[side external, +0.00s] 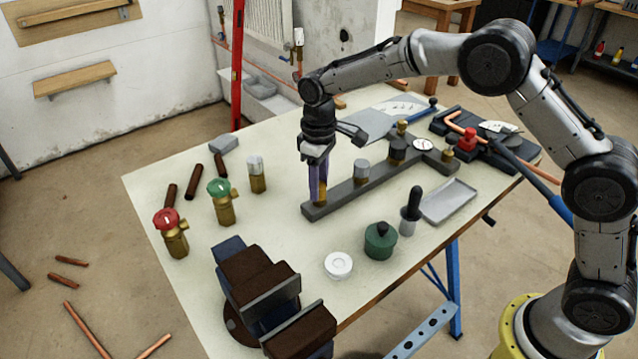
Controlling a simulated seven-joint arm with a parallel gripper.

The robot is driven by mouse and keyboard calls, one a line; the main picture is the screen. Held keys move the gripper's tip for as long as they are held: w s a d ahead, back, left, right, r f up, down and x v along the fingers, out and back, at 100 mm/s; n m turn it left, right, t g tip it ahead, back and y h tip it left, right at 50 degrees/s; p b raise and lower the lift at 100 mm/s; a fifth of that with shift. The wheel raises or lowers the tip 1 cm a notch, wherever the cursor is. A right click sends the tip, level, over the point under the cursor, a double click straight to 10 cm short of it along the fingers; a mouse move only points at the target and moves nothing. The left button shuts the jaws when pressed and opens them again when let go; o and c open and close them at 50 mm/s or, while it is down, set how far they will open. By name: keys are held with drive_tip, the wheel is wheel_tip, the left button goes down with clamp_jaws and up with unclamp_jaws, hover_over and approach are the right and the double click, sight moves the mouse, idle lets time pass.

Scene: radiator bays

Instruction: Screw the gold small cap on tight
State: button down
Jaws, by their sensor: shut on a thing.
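My gripper (319,199) points straight down over the left end of a long grey bar (340,196). Its fingers are shut on a small gold piece, which I take to be the gold small cap (322,188). The fingers hide most of the cap, so I cannot tell how it sits on its seat or whether it is level. Along the bar to the right stand a silver-topped fitting (361,170) and a black-topped fitting (397,151). Small brass fittings (447,154) stand near the bar's far end.
A round gauge (423,144) sits near the bar's far end. Green-capped (222,200) and red-capped (172,232) brass valves and a silver-capped one (257,174) stand left. A vise (270,295), white ring (338,265), green pot (380,241) and grey tray (449,201) are in front.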

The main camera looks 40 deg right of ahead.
drive_tip(key=m, duration=1.1)
drive_tip(key=shift+m, duration=0.3)
drive_tip(key=m, duration=0.4)
drive_tip(key=shift+f+m, duration=0.1)
drive_tip(key=shift+m, duration=0.3)
drive_tip(key=m, duration=0.5)
drive_tip(key=c, duration=0.7)
unclamp_jaws()
drive_tip(key=shift+r, duration=3.55)
